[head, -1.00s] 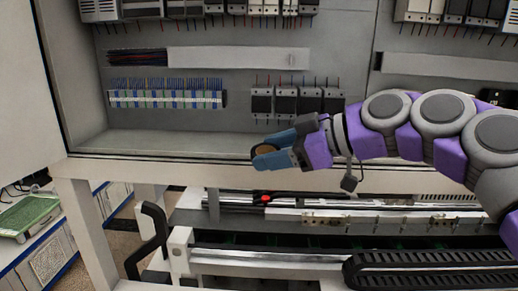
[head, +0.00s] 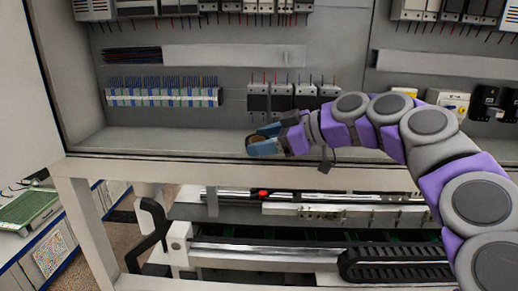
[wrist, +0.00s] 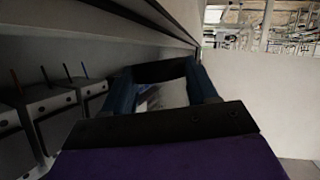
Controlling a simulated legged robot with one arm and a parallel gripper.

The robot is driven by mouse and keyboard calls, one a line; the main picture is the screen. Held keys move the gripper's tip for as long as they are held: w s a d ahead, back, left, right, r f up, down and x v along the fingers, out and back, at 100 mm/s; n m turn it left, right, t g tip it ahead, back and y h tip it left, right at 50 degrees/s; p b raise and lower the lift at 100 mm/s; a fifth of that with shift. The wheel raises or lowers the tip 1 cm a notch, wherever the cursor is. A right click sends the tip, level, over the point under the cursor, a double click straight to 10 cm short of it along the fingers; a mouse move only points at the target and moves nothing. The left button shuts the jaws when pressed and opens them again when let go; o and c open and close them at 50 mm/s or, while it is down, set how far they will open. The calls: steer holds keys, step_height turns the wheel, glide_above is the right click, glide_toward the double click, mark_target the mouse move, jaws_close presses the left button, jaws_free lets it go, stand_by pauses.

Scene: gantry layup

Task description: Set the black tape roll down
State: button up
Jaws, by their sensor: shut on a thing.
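My gripper (head: 264,141) is at the lower ledge of the electrical cabinet in the head view, with its blue fingers pointing left. It is shut on the black tape roll (head: 256,140), a small dark ring with a brownish centre, partly covered by the fingers. In the wrist view the roll (wrist: 160,71) shows as a dark band between the two blue fingertips. The roll is over or at the ledge (head: 180,141); I cannot tell whether it touches it.
A row of dark breakers (head: 292,97) hangs just above my gripper. A terminal strip (head: 163,97) is on the back panel at left. The ledge to the left is clear. Linear rails (head: 340,209) and a cable chain (head: 400,265) run below the cabinet.

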mark_target(277, 162)
steer(key=d, duration=0.1)
steer(key=d+f, duration=0.1)
steer(key=shift+s+d, duration=0.1)
steer(key=shift+d, duration=0.25)
steer(key=shift+d+f, duration=0.3)
steer(key=shift+f, duration=0.25)
steer(key=a, duration=0.4)
steer(key=shift+f, duration=0.3)
steer(key=o, duration=0.7)
steer(key=shift+a, duration=0.2)
steer(key=shift+c, duration=0.2)
steer(key=shift+o, duration=0.8)
steer(key=shift+d, duration=0.25)
steer(key=shift+o, duration=1.1)
steer(key=d, duration=0.3)
steer(key=shift+d+r, duration=0.2)
steer(key=shift+d, duration=0.1)
steer(key=shift+a+p, duration=0.45)
steer(key=shift+a, duration=0.5)
steer(key=shift+s+d+r+b, duration=0.1)
steer(key=shift+s+d+b, duration=0.1)
steer(key=shift+b, duration=0.3)
steer(key=b+v, duration=0.2)
steer(key=v, duration=1.3)
steer(key=shift+s+r+b, duration=0.25)
steer(key=shift+s+b, duration=0.15)
steer(key=shift+s, duration=0.05)
